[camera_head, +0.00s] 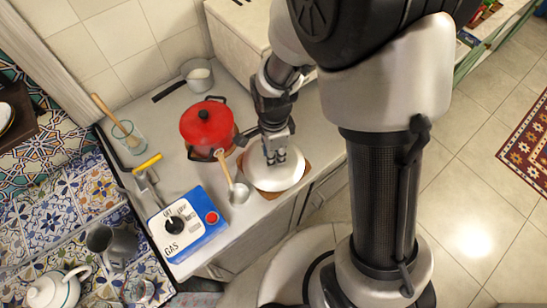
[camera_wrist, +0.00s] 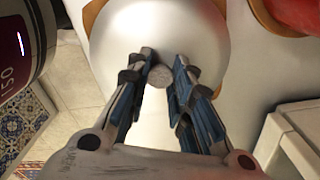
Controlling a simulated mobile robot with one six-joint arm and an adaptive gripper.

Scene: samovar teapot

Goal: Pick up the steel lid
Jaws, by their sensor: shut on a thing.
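The steel lid (camera_head: 270,180) is a round, pale, shiny disc on the white counter, over a brown wooden board (camera_head: 303,176) that shows around its edge. In the wrist view the lid (camera_wrist: 150,28) fills the upper middle, with its round knob (camera_wrist: 159,76) between my fingertips. My gripper (camera_head: 275,158) points down over the lid and is shut on the knob; it also shows in the wrist view (camera_wrist: 160,72). I cannot tell whether the lid rests on the board or is slightly raised.
A red pot (camera_head: 207,124) stands left of the lid. A ladle (camera_head: 238,190) with a wooden handle lies close to the lid's left side. A blue gas control box (camera_head: 188,222), a glass jar (camera_head: 128,136) and a small metal pot (camera_head: 197,74) are further left and behind.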

